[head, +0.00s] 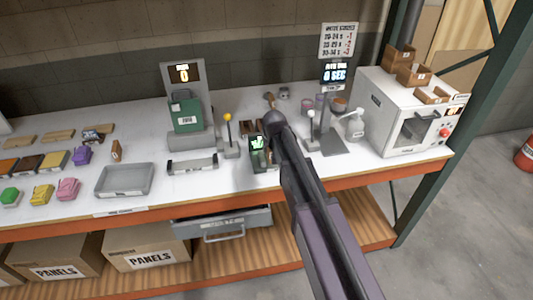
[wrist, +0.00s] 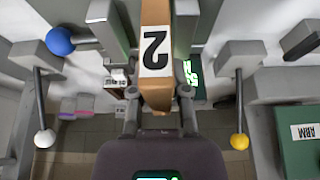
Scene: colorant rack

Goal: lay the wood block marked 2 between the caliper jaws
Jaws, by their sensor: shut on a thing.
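The wood block marked 2 (wrist: 155,50) is upright in the middle of the wrist view, its white label facing the camera. My gripper (wrist: 157,96) is shut on the block, with a finger on each side. A grey upright plate (wrist: 116,28) stands to the block's left, and another grey upright (wrist: 185,28) is close on its right. These look like the caliper jaws; I cannot tell whether the block touches them. A green-lit display (wrist: 193,76) is partly hidden beside the block. In the head view, the dark device with a green screen (head: 258,152) is beside my arm's end, which hides the held block.
A yellow-knobbed lever (head: 229,129) stands left of the device and a white-knobbed lever (head: 311,126) right of it. A white oven-like machine (head: 405,115) occupies the bench's right end.

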